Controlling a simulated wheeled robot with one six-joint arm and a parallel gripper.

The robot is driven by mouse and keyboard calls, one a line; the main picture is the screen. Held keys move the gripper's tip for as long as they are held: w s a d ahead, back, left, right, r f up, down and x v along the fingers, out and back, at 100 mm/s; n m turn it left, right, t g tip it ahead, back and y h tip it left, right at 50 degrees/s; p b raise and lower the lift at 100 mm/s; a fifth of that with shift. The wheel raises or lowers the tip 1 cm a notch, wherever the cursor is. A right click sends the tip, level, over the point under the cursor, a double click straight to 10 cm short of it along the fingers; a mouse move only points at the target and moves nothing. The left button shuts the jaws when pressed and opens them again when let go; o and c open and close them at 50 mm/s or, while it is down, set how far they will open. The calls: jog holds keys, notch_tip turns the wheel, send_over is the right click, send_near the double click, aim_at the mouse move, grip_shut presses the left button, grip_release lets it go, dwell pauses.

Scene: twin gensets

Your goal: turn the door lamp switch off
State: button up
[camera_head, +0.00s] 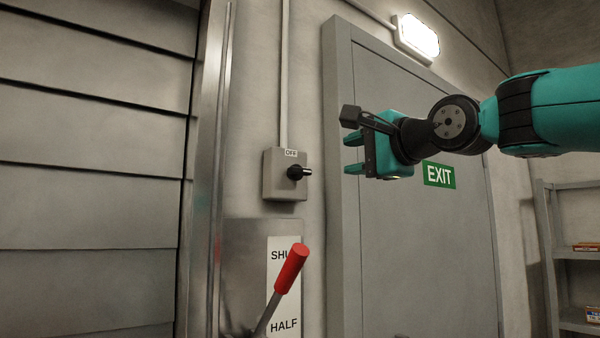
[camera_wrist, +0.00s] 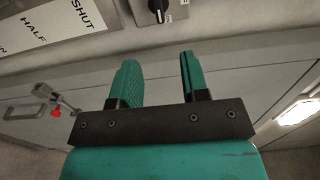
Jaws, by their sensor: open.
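A grey switch box (camera_head: 285,190) is on the wall left of the grey door. Its black rotary knob (camera_head: 299,173) points to the right in the head view, and an OFF label (camera_head: 291,153) sits above it. The conduit runs up from the box. The door lamp (camera_head: 417,37) above the door is lit. My gripper (camera_head: 352,153) is open and empty, right of the box and apart from it, with its fingers pointing left. In the wrist view, the knob (camera_wrist: 157,8) shows at the top edge, beyond the open fingers (camera_wrist: 161,75); its box is partly cut off.
A red-handled lever (camera_head: 291,268) stands out below the box, before a plate marked SHUT and HALF (camera_head: 284,312). A green EXIT sign (camera_head: 439,175) is on the door (camera_head: 400,260). A shelf (camera_head: 570,255) stands at the right. A slatted shutter (camera_head: 90,210) fills the left.

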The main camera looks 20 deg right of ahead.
aim_at(303, 169)
jog(key=p+x, duration=0.7)
jog(key=x, duration=0.8)
jog(key=shift+w+a+p, duration=0.1)
jog(key=shift+w+p, duration=0.05)
jog(key=shift+p, duration=0.15)
jog(key=shift+x, duration=0.8)
jog(key=shift+f, duration=0.15)
jog(key=shift+c, duration=0.2)
grip_shut()
